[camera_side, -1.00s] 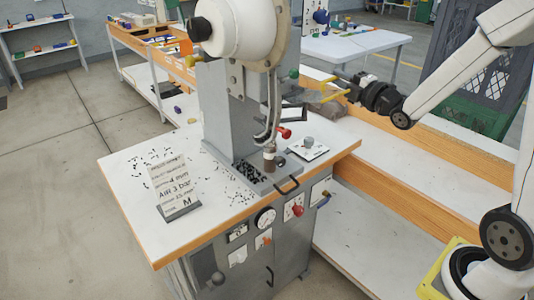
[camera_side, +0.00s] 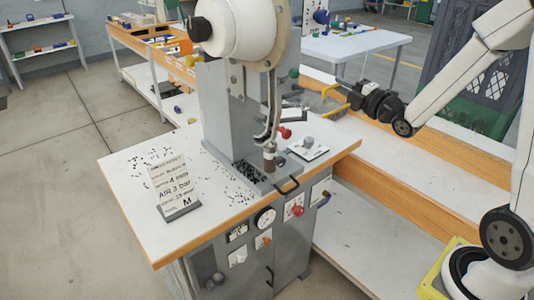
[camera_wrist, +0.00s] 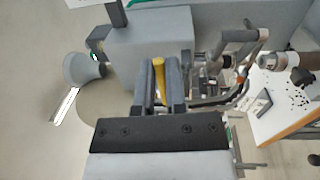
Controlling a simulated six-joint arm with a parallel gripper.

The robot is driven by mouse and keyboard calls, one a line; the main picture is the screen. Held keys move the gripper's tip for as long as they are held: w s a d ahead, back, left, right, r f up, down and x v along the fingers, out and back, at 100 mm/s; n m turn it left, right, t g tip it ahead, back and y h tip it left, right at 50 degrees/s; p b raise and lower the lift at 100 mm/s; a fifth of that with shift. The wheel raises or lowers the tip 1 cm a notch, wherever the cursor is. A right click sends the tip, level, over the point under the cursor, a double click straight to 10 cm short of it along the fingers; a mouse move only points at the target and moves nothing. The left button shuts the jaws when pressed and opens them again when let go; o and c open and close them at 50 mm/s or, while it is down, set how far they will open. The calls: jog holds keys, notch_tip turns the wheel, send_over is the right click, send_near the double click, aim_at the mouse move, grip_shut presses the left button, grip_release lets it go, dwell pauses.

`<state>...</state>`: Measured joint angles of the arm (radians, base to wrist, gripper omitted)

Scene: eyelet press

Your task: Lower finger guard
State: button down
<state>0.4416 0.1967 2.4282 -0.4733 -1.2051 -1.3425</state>
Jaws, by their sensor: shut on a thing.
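My gripper (camera_side: 346,97) is at the right of the press column in the side view, at the height of the press's lower head. It is shut on a yellow bar (camera_side: 329,90), which looks like part of the finger guard. In the wrist view the yellow bar (camera_wrist: 160,80) lies between my two grey fingers. How the bar joins the press is hard to make out. The press's curved bracket (camera_side: 272,112) and punch (camera_side: 269,155) stand left of and below my gripper. The work point lies over the grey base plate (camera_side: 284,182).
The white press table (camera_side: 135,200) carries scattered black eyelets and a tilted settings card (camera_side: 177,188). A red knob (camera_side: 284,132) and a small white plate with a grey knob (camera_side: 309,148) are near the punch. A wooden-edged bench (camera_side: 400,160) runs behind.

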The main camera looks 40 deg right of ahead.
jog(key=shift+f, duration=0.15)
jog(key=shift+s+f, duration=0.15)
jog(key=shift+f, duration=0.5)
jog(key=shift+s+f, duration=0.1)
jog(key=shift+f, duration=0.45)
jog(key=shift+f, duration=0.55)
